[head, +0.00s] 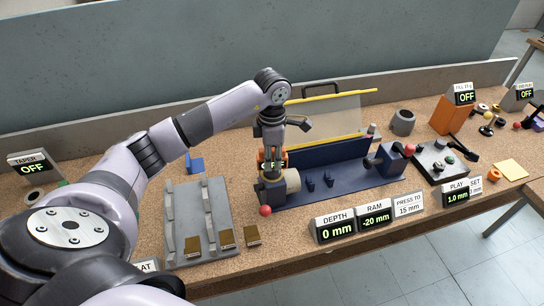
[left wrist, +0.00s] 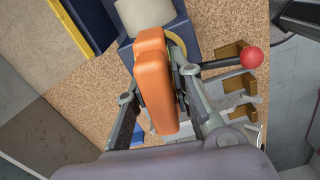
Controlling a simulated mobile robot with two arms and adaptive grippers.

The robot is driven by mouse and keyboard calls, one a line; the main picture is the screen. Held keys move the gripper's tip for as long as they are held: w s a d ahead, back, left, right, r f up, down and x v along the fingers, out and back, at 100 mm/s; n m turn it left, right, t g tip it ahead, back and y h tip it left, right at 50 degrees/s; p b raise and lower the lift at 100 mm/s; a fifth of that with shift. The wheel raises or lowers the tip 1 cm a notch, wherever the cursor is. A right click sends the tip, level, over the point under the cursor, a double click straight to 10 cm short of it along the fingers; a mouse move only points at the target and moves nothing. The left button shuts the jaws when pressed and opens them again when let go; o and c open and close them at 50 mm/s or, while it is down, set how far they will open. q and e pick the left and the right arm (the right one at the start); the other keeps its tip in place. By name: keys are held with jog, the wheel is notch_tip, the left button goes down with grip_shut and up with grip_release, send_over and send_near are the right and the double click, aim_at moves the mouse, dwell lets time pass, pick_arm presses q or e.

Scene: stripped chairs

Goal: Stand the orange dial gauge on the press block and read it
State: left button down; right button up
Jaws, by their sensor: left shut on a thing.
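My left gripper (head: 270,148) is shut on the orange dial gauge (head: 261,157), which shows only partly behind the fingers. In the left wrist view the gauge (left wrist: 152,80) sits between the two fingers (left wrist: 160,105). The gauge is at the dark blue press block (head: 270,190), at the left end of the press. The block also shows in the left wrist view (left wrist: 179,35), just beyond the gauge. I cannot tell if the gauge touches the block. Its small display is partly hidden; it seems to read OFF. My right gripper is not in view.
A cream cylinder (head: 292,180) and a red-ball lever (head: 265,210) are at the block. A yellow-edged clear guard (head: 335,115) stands behind. Displays in front read DEPTH 0 mm (head: 336,230) and RAM -20 mm (head: 375,218). A grey rack (head: 200,205) lies left.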

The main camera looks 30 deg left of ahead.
pick_arm(q)
jog(key=shift+f, duration=0.1)
jog(key=c, duration=1.4)
grip_release()
jog(key=shift+r, duration=0.25)
notch_tip(320, 180, up, 11)
jog(key=shift+f+b, duration=0.1)
jog(key=shift+b, duration=1.15)
jog(key=shift+r, duration=0.5)
